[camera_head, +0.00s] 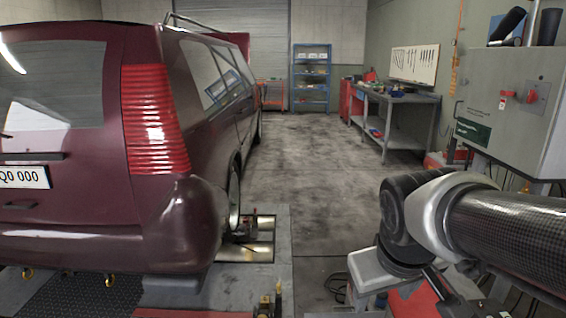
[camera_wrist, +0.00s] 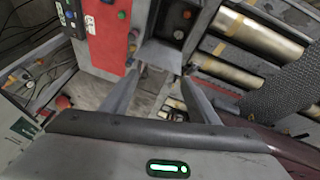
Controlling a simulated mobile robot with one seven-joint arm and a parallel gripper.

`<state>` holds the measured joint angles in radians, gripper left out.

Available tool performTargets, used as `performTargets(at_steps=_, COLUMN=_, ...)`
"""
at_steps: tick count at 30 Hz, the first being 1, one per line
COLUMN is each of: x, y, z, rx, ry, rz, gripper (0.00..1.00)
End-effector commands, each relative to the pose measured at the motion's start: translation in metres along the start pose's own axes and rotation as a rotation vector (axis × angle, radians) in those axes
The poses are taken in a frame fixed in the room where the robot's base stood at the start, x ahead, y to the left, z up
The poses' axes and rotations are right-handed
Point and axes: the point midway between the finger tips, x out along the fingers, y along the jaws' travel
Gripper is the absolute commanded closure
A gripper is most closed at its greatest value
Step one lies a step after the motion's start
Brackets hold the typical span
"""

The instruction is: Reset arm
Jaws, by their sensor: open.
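My arm shows at the right of the head view, with a dark carbon-look link and a grey joint; my gripper is not clearly seen there. In the wrist view my gripper (camera_wrist: 165,88) is open, its two grey fingers apart with nothing between them. Beyond the fingers are the floor and a red panel (camera_wrist: 108,35) with several buttons. The panel is apart from the fingers as far as I can tell.
A dark red car (camera_head: 120,190) stands at the left. A grey control cabinet (camera_head: 515,105) with a red switch is at the right. A workbench (camera_head: 395,100) and a blue shelf (camera_head: 311,75) stand farther back. Metal rollers (camera_wrist: 262,37) show in the wrist view. The middle floor is clear.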

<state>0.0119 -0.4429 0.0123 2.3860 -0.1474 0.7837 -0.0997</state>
Motion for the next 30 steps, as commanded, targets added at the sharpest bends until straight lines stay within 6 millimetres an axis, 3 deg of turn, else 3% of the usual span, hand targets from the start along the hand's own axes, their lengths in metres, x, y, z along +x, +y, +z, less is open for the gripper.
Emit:
performTargets(at_steps=3, x=-0.023, y=-0.010, z=0.018, rx=0.082, ry=0.037, rz=-0.031, gripper=0.45)
performTargets(at_steps=11, x=-0.053, y=-0.033, z=0.051, rx=0.219, ry=0.090, rz=-0.107, gripper=0.45)
performTargets(at_steps=12, x=-0.071, y=-0.028, z=0.041, rx=0.214, ry=0.084, rz=-0.104, gripper=0.45)
performTargets(at_steps=20, x=-0.124, y=-0.017, z=0.018, rx=0.211, ry=0.082, rz=-0.102, gripper=0.45)
performTargets(at_steps=30, x=-0.226, y=0.003, z=-0.024, rx=0.210, ry=0.082, rz=-0.101, gripper=0.45)
